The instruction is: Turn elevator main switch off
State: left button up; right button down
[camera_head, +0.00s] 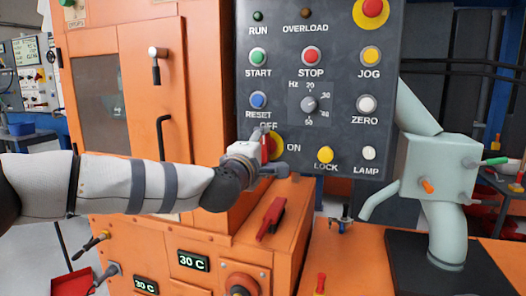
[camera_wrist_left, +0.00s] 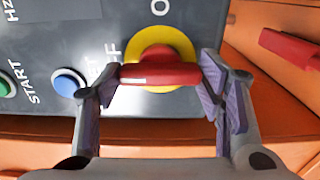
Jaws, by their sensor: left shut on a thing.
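The main switch is a red handle (camera_head: 265,147) on a yellow round base (camera_head: 277,146), low on the grey control panel (camera_head: 335,110). OFF is printed above it and ON to its right. The handle stands upright in the head view, in line with OFF. In the left wrist view the red handle (camera_wrist_left: 160,74) lies crosswise between the two fingers, before the yellow base (camera_wrist_left: 160,47). My left gripper (camera_head: 262,155) is shut on the handle, one finger at each end; it also shows in the left wrist view (camera_wrist_left: 155,82). My right gripper is not in view.
The panel's blue RESET button (camera_head: 258,100) and yellow LOCK button (camera_head: 325,154) are close to the gripper. A red-handled tool (camera_head: 270,218) lies on the orange cabinet below. A pale green pipe fixture (camera_head: 440,180) stands at the right.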

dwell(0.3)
pick_arm(q)
jog(key=o, duration=1.1)
jog(key=shift+o, duration=0.2)
jog(key=v, duration=1.2)
